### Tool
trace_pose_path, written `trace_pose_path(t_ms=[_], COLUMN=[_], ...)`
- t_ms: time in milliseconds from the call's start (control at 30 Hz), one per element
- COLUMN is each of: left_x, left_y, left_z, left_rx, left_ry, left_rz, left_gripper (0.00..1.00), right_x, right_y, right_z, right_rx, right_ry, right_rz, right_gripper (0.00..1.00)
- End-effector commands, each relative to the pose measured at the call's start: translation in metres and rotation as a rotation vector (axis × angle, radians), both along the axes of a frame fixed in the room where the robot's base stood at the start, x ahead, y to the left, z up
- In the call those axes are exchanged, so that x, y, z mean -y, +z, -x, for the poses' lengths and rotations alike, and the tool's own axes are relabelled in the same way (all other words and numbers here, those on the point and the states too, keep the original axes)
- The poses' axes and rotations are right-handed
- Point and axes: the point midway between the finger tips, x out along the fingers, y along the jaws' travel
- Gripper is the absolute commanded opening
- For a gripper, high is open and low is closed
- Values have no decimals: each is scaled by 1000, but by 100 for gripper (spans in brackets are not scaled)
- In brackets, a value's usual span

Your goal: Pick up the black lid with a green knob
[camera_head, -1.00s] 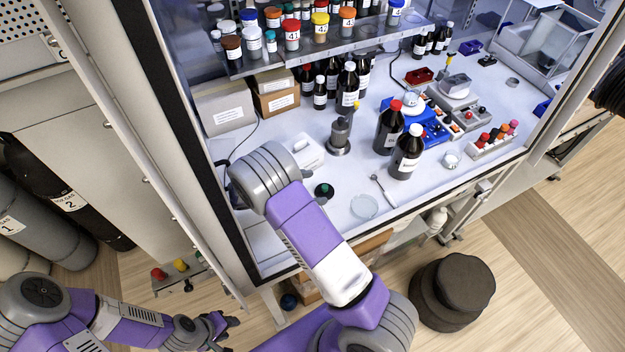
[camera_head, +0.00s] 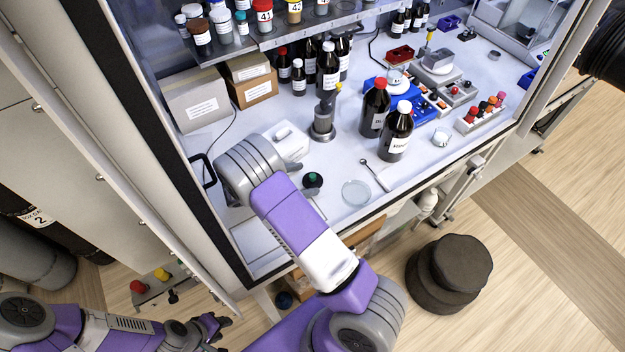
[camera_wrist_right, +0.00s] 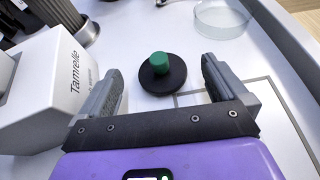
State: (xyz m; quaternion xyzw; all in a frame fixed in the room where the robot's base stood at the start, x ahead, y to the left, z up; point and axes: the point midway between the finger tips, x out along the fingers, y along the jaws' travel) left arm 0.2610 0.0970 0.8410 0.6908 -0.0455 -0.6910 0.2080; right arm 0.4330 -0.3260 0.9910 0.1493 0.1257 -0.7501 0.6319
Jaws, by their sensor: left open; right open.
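The black lid (camera_wrist_right: 162,80) with a green knob (camera_wrist_right: 158,62) lies flat on the white bench top. In the right wrist view it sits just beyond and between the fingertips of my right gripper (camera_wrist_right: 158,85), which is open and empty. In the head view the lid (camera_head: 313,181) shows just right of my right wrist, whose arm hides most of that gripper. My left gripper (camera_head: 218,328) is open and empty, low at the left, outside the cabinet.
A white box-shaped device (camera_wrist_right: 45,85) stands close to my right gripper's left finger. A glass dish (camera_head: 356,192) and a spoon (camera_head: 376,174) lie right of the lid. A metal cylinder (camera_head: 323,122) and dark bottles (camera_head: 396,135) stand behind. The cabinet's front edge is near.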

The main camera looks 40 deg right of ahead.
Motion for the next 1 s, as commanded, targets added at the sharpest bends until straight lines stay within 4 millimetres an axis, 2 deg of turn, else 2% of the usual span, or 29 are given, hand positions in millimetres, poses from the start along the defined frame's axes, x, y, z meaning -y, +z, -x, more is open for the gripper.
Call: trace_pose_path(t_ms=[233, 467, 867, 1000], left_x=[0, 0, 0, 0], left_y=[3, 3, 2, 2], left_z=[0, 0, 0, 0], left_rx=[0, 0, 0, 0], left_ry=[0, 0, 0, 0], left_rz=[0, 0, 0, 0], left_gripper=[41, 41, 41, 41], right_x=[33, 36, 35, 35], right_y=[-14, -15, -15, -15], right_z=[7, 6, 7, 6], right_rx=[-2, -1, -1, -1], right_ry=[-2, 0, 0, 0], right_rz=[1, 0, -1, -1], right_gripper=[99, 99, 40, 40])
